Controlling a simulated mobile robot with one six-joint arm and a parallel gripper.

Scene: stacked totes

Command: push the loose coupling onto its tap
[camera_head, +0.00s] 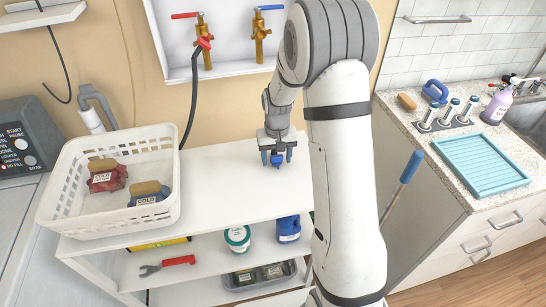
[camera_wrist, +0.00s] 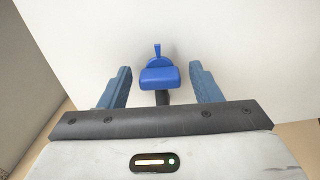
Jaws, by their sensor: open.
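The loose coupling (camera_wrist: 158,77) is blue with a small tab, and it sits between my fingers in the wrist view. A short dark piece, perhaps its hose, shows just below it. In the head view the coupling (camera_head: 277,161) is small under my gripper (camera_head: 277,152), over the white shelf top. My gripper (camera_wrist: 160,88) is open, with a gap on both sides of the coupling. The brass tap with the blue handle (camera_head: 260,38) is in the wall recess with no hose on it. The brass tap with the red handle (camera_head: 206,45) has a red coupling (camera_head: 204,42) and dark hose.
A white basket (camera_head: 110,218) with two labelled packs stands on the left of the white shelf top (camera_head: 228,185). The shelf top is otherwise largely clear. Lower shelves hold a jar, a blue jug and a red-handled wrench. A counter with a teal tray (camera_head: 480,165) is at right.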

